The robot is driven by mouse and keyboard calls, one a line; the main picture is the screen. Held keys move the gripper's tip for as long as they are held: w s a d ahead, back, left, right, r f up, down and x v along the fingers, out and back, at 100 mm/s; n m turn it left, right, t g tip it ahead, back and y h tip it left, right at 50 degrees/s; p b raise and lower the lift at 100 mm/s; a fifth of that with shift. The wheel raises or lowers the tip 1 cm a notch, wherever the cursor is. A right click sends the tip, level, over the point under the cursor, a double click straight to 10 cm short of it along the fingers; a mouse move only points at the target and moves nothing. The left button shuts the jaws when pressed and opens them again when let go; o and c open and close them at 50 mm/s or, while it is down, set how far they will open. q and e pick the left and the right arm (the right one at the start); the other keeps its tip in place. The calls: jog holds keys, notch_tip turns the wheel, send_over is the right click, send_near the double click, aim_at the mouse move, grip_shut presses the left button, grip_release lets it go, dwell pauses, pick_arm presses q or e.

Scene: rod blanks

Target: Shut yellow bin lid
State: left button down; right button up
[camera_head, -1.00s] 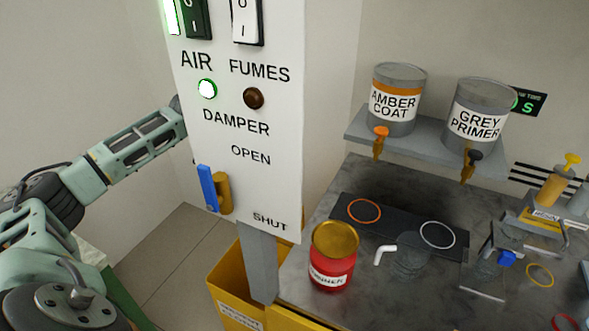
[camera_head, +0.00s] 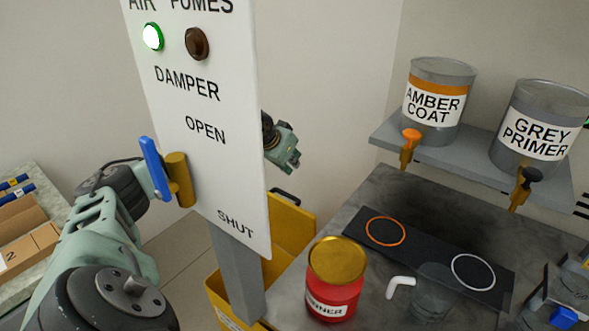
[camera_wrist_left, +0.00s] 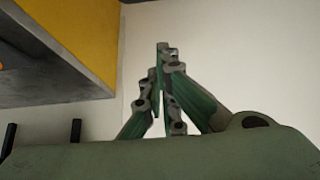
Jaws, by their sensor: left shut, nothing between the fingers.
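The yellow bin (camera_head: 216,291) stands on the floor behind the post, left of the bench, partly hidden by both. Its yellow lid (camera_head: 291,228) stands raised at the back, with a dark handle (camera_head: 285,197) at its top edge. My left gripper (camera_head: 292,163) is past the panel's right edge, above the lid in the picture, apart from it and empty. In the left wrist view its fingers (camera_wrist_left: 162,50) are closed together with nothing between them. A yellow surface (camera_wrist_left: 85,35) shows at top left there; I cannot tell which part it is. My right gripper is out of view.
The white control panel (camera_head: 205,120) with a blue-handled damper lever (camera_head: 155,168) hides part of my left arm. A red thinner can (camera_head: 333,280) stands at the bench's near edge by the bin. Paint cans (camera_head: 437,105) sit on a shelf at right.

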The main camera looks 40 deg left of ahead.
pick_arm(q)
notch_tip(320, 180, down, 8)
jog(key=w, duration=0.1)
jog(key=shift+r+p, duration=0.2)
jog(key=shift+p, duration=0.2)
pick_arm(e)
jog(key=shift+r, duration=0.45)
pick_arm(q)
jog(key=shift+s+a, duration=0.1)
jog(key=shift+s, duration=0.1)
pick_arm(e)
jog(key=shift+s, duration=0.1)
